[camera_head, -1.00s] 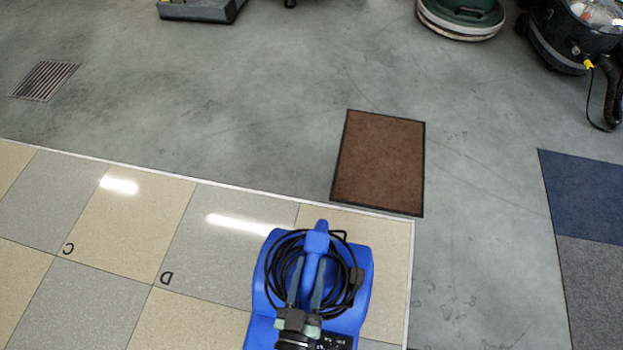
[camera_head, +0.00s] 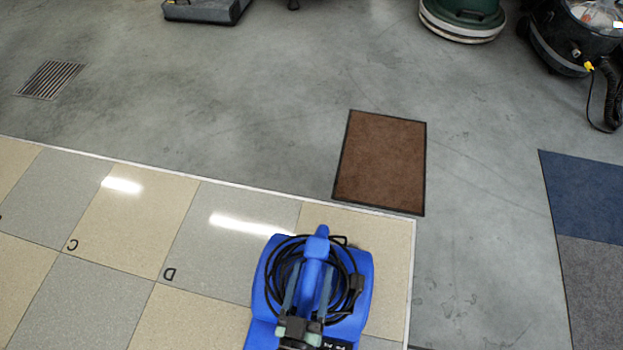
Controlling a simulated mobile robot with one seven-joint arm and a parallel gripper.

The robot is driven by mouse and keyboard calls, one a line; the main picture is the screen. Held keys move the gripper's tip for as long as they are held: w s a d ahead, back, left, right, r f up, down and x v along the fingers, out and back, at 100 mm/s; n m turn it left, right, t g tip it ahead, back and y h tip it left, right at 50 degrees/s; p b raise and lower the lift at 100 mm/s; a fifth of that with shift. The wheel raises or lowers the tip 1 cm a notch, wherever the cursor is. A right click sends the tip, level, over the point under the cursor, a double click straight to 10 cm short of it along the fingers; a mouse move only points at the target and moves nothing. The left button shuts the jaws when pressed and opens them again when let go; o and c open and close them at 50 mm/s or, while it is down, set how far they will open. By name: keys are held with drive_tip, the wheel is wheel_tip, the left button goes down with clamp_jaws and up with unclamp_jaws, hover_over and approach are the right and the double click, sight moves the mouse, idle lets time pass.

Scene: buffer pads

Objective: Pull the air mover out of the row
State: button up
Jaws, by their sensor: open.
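The blue air mover (camera_head: 262,325) stands on the tiled floor at the bottom centre, near the right edge of the tiles. A black cable is coiled on its top around a blue handle (camera_head: 317,252). My gripper (camera_head: 306,290) is over the top of the air mover, its two fingers apart, one on each side of the handle. I cannot tell whether the fingers touch the handle. The air mover's lower part runs out of the picture. No row of other machines shows beside it.
A brown mat (camera_head: 381,160) lies on the grey concrete just beyond the tiles. Blue carpet (camera_head: 590,195) and grey carpet (camera_head: 595,285) lie at the right. A green floor machine (camera_head: 462,18) and a black vacuum (camera_head: 562,45) stand at the back right. A floor grate (camera_head: 49,79) is at the left.

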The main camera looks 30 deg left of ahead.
drive_tip(key=p+v, duration=0.2)
drive_tip(key=v, duration=1.1)
drive_tip(key=shift+p, duration=0.3)
drive_tip(key=shift+w+r, duration=0.1)
